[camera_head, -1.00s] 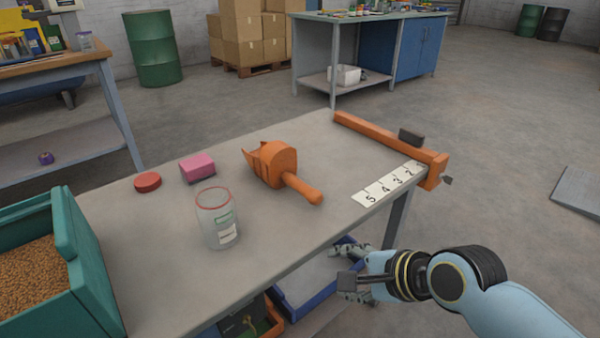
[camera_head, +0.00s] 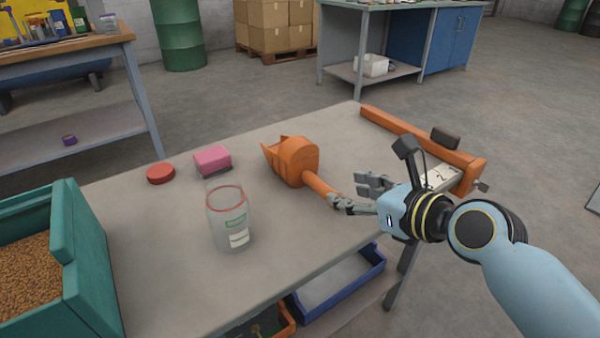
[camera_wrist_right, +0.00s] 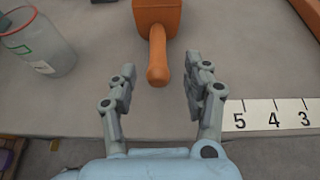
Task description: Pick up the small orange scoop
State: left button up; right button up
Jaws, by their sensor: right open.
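The orange scoop (camera_head: 296,161) lies on the grey table with its handle pointing toward the lower right. In the right wrist view the scoop's handle (camera_wrist_right: 158,58) points down toward the space between my fingers. My right gripper (camera_head: 352,194) is open at the handle's end. The wrist view shows its two fingertips (camera_wrist_right: 160,72) on either side of the handle tip, apart from it. My left gripper is in neither current view.
A clear jar (camera_head: 229,220) stands left of the scoop, near a pink block (camera_head: 212,160) and a red lid (camera_head: 160,173). A teal bin (camera_head: 80,250) of grain is at left. An orange bar (camera_head: 415,133) lies along the far right edge, with number cards (camera_wrist_right: 275,116) nearby.

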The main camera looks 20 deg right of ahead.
aim_at(322, 183)
jog(key=b+x, duration=0.1)
jog(key=x, duration=0.4)
jog(key=shift+f, duration=0.1)
jog(key=b+x, duration=0.2)
jog(key=x, duration=0.3)
jog(key=shift+w+a, duration=0.2)
jog(key=shift+a, duration=0.05)
grip_shut()
